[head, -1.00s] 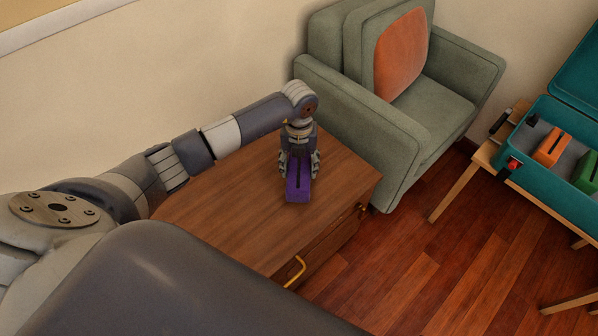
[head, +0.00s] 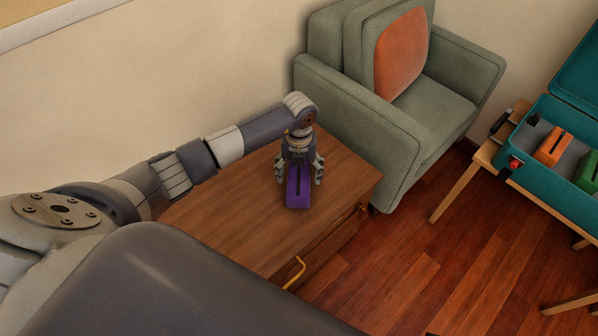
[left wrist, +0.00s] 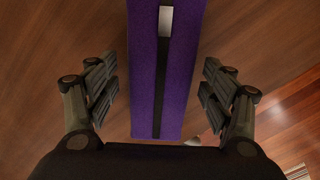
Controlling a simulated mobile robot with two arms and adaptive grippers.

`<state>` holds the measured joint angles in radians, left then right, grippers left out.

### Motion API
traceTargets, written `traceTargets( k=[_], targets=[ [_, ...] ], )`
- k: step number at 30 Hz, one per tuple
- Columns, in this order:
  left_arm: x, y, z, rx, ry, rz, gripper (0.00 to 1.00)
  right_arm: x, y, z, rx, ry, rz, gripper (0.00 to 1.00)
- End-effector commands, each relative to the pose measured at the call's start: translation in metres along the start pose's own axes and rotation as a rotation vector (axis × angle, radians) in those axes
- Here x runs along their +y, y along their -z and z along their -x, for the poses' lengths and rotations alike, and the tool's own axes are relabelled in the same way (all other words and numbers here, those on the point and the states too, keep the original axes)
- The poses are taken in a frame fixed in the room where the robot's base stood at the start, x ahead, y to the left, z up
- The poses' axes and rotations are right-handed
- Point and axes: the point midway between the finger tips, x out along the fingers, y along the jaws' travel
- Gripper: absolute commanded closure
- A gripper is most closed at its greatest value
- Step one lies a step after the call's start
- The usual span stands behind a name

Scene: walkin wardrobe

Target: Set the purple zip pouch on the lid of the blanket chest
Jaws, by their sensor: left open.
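The purple zip pouch (head: 297,190) rests on the brown wooden lid (head: 235,215) of the blanket chest. In the left wrist view the pouch (left wrist: 175,80) shows a dark zip with a pale pull along its top. My left gripper (head: 299,177) is over the pouch, pointing down. Its fingers are open, one on each side of the pouch, with a gap on both sides in the left wrist view (left wrist: 160,90). The far end of the pouch is hidden by the gripper in the head view. My right gripper is not in view.
A green armchair (head: 440,95) with an orange cushion (head: 401,52) stands just behind the chest. A teal case (head: 545,185) holding an orange and a green pouch sits on a wooden stand at the right. The chest has a yellow handle (head: 295,272). Floor is free between them.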

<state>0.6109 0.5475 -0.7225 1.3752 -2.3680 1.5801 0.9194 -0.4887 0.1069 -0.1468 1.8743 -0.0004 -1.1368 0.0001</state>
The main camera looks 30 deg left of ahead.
Motion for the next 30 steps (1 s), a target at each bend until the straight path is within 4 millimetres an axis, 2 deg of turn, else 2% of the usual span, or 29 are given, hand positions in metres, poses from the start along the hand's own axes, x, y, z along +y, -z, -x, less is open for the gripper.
traceTargets(
  k=[7,11,15,21,25,30],
  targets=[
    [0.000,0.000,0.004,0.000,0.000,0.000,0.25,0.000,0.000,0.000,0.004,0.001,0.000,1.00],
    [0.000,-0.002,0.026,-0.005,0.000,-0.002,0.25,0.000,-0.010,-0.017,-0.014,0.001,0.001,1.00],
    [0.000,-0.001,0.059,-0.005,0.001,-0.002,0.25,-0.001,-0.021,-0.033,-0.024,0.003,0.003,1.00],
    [0.000,-0.001,0.098,-0.004,0.001,-0.001,0.25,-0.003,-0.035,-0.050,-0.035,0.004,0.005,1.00],
    [0.000,-0.001,0.114,-0.002,0.000,0.000,0.25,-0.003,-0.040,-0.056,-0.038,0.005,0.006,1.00],
    [0.000,0.000,0.122,0.000,-0.001,-0.001,0.25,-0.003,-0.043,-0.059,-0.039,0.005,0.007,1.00]
  ],
)
